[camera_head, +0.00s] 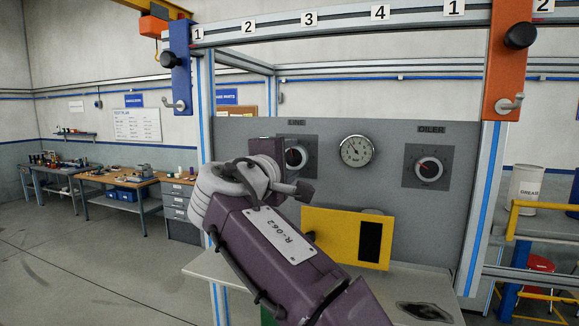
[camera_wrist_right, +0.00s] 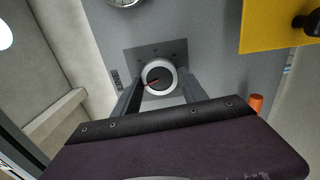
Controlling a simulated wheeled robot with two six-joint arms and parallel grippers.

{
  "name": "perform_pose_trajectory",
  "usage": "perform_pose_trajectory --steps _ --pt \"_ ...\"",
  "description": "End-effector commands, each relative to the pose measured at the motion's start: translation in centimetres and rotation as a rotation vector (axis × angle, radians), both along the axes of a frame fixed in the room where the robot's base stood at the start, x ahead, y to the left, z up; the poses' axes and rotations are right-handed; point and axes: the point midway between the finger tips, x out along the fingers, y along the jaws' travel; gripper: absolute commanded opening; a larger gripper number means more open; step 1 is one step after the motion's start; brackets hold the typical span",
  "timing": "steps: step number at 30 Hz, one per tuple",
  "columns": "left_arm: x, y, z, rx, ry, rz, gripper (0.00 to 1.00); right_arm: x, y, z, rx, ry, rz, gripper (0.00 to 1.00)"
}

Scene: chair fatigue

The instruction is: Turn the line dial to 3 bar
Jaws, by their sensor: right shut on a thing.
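The LINE dial (camera_head: 296,157) is a round knob with a pale rim on a dark square plate, left of a round gauge (camera_head: 356,151) on the grey panel. In the right wrist view the dial (camera_wrist_right: 165,76) shows a red pointer mark, directed left and slightly down, towards the label side. My right gripper (camera_wrist_right: 159,84) has its fingers on both sides of the dial and is shut on it. In the head view my right wrist partly covers the dial and hides the fingers. Scale numbers are too small to read. My left gripper is not in view.
The OILER dial (camera_head: 429,170) is at the panel's right. A yellow plate (camera_head: 345,237) with a dark slot stands below the gauge, close to my right arm. A blue hanger (camera_head: 181,75) and an orange hanger (camera_head: 505,70) hang from the top rail. Workbenches stand far left.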

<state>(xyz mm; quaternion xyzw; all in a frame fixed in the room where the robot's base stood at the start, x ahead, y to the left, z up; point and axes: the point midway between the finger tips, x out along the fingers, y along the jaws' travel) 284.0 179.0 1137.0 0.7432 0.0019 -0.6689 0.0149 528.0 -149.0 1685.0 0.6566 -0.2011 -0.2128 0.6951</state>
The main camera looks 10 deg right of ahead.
Motion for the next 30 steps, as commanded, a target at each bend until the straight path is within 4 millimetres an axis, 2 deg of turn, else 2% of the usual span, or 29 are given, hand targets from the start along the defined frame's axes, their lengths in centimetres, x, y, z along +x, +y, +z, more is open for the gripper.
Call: perform_pose_trajectory --steps 12,30 --pt "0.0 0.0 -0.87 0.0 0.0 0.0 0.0 0.0 -0.01 0.19 0.173 -0.123 0.001 0.09" --pt "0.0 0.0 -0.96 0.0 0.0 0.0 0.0 -0.04 -0.04 0.41 0.208 -0.15 0.002 0.09"
